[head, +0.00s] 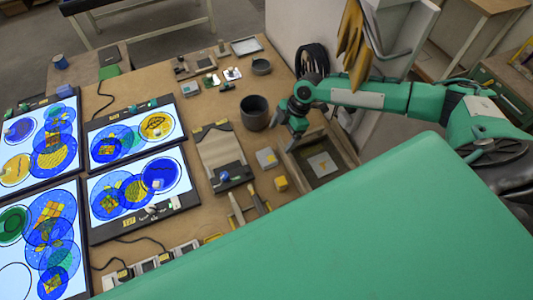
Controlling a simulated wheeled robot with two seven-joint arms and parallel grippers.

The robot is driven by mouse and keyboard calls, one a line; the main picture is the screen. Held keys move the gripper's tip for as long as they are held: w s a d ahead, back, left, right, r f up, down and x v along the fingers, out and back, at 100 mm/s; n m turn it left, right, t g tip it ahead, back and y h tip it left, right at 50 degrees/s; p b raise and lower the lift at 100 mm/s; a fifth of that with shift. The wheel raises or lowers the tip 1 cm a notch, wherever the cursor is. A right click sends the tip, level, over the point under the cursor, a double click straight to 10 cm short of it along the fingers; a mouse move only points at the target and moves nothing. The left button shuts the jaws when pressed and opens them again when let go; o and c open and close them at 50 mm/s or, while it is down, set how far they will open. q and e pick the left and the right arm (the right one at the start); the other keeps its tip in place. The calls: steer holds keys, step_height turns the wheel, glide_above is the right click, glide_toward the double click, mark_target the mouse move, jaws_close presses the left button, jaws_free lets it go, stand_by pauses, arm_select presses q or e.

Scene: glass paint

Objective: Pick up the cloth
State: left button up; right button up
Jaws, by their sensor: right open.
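No thing in the head view is clearly a cloth. Two flat grey squares could be it: a small square (266,158) on the workbench, and a paler square (323,164) lying in a shallow wooden tray (346,153). My right gripper (294,136) is open and hangs above the bench, just right of a dark grey pot (254,113) and, in the picture, above and left of the tray. I see nothing between its fingers. My left gripper is not in view.
Lit panels with blue and yellow glass circles (134,190) fill the bench's left side. A brown sheet (219,148), a yellow block (281,184) and brushes (259,195) lie mid-bench. Yellow gloves (352,45) hang behind my right arm. A large green surface hides the near right.

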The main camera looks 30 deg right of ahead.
mark_target(268, 156)
steer(key=b+x, duration=0.1)
steer(key=x, duration=0.1)
steer(key=b+x, duration=0.1)
steer(key=x, duration=0.1)
steer(key=b+x, duration=0.1)
steer(key=x, duration=0.1)
steer(key=shift+w+a+f, duration=0.1)
steer(key=shift+w+f, duration=0.2)
steer(key=shift+w, duration=0.1)
steer(key=shift+s+a+b, duration=0.1)
steer(key=shift+b, duration=0.2)
steer(key=b+x, duration=0.3)
steer(key=x, duration=0.1)
steer(key=shift+f, duration=0.35)
steer(key=shift+a+f+b, duration=0.2)
steer(key=shift+b, duration=0.1)
steer(key=shift+c, duration=0.4)
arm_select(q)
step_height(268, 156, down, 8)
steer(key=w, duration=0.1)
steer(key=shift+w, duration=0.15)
arm_select(e)
steer(key=c, duration=1)
